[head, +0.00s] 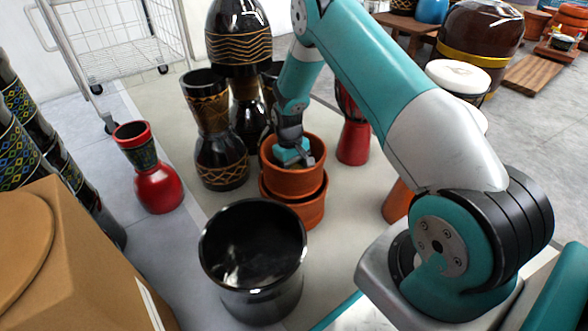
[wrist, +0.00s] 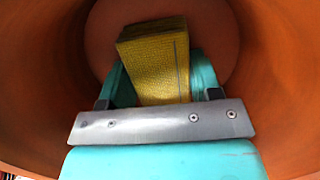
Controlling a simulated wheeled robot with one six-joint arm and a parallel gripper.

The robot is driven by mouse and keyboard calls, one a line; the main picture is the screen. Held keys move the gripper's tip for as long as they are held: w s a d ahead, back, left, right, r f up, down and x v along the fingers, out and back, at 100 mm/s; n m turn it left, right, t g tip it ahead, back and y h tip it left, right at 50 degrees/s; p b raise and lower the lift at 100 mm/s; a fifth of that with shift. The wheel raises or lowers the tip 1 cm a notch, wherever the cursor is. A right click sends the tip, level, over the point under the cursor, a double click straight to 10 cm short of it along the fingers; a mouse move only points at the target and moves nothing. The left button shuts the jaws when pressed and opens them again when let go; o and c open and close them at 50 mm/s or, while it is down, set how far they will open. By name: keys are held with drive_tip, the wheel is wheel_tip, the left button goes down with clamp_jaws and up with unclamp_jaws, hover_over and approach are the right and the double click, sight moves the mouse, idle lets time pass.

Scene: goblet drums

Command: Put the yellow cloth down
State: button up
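The yellow cloth (wrist: 155,65) is a folded, woven-looking block in the wrist view. It sits between the two teal fingers of my gripper (wrist: 163,85), with a finger against each side, so the gripper looks shut on it. Around it is the inside of an orange terracotta pot (wrist: 270,60), with the pot's round floor beyond the cloth. In the head view my gripper (head: 292,154) reaches down into the mouth of the upper terracotta pot (head: 293,182). The cloth is hidden there. Whether it touches the pot's floor I cannot tell.
The upper pot sits in a second terracotta pot (head: 312,212). A glossy black pot (head: 255,285) stands in front. Dark goblet drums (head: 215,130) stand close behind, red drums (head: 150,170) to the left and right. A cardboard box (head: 75,260) fills the front left.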

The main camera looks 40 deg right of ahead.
drive_tip(key=o, duration=0.4)
drive_tip(key=shift+o, duration=0.2)
drive_tip(key=shift+r, duration=0.1)
wheel_tip(320, 180, up, 12)
drive_tip(key=w+p, duration=0.2)
drive_tip(key=p, duration=0.6)
drive_tip(key=s+a+r+n+t+y, duration=0.1)
drive_tip(key=s+a+r, duration=0.3)
drive_tip(key=a+r, duration=0.45)
drive_tip(key=s+a+r+n+t+y, duration=0.15)
drive_tip(key=s+a+r, duration=0.35)
drive_tip(key=r, duration=0.6)
drive_tip(key=s+a+r+n, duration=0.1)
drive_tip(key=s+a+r, duration=0.2)
drive_tip(key=s, duration=0.4)
drive_tip(key=s+a+r+n+y, duration=0.1)
drive_tip(key=s+a+r, duration=0.2)
drive_tip(key=s, duration=0.4)
drive_tip(key=s+a+r+n, duration=0.2)
drive_tip(key=s+a+r, duration=0.1)
drive_tip(key=s, duration=0.4)
drive_tip(key=shift+a+r+g+y, duration=0.25)
drive_tip(key=shift+a+g+y, duration=0.1)
drive_tip(key=shift+a, duration=0.45)
